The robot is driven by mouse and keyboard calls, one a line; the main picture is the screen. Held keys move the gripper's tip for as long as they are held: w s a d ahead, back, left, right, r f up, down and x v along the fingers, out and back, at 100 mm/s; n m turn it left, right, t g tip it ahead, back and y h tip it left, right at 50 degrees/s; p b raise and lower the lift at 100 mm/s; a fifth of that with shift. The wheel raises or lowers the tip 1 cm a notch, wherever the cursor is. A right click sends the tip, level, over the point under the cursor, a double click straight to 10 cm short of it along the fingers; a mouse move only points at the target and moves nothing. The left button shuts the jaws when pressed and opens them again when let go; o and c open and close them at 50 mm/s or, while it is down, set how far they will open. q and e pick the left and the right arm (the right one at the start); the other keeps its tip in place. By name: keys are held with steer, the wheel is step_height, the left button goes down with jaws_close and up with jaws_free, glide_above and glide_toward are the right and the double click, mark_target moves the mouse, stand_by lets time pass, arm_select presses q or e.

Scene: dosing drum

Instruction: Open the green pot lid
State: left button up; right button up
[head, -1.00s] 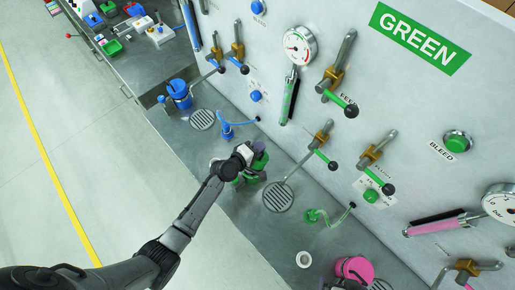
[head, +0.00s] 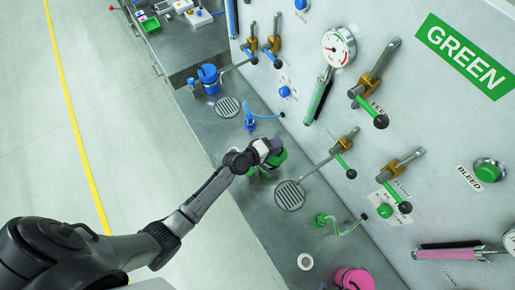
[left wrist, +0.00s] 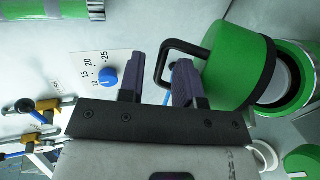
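The green pot lid (left wrist: 234,66) is in the left wrist view, a green cap with a black rim and a black loop handle (left wrist: 163,62). It stands tilted away from the green pot (left wrist: 312,84), whose grey inside shows beside it. My left gripper (left wrist: 158,66) is open at the handle: one finger is inside the loop, the other outside it, with a gap between them. In the head view my left gripper (head: 262,151) covers part of the green pot (head: 279,157), and its fingertips are hidden. My right gripper is in neither view.
A round drain grate (head: 289,195) lies right of the pot on the grey bench. The upright panel with brass valves (head: 340,147) and a gauge (head: 338,47) is behind.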

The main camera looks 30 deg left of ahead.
arm_select(q)
steer(key=v, duration=1.1)
steer(key=shift+s+a+b, duration=0.2)
steer(key=shift+s+b, duration=0.1)
steer(key=shift+b, duration=0.05)
steer(key=shift+r, duration=0.15)
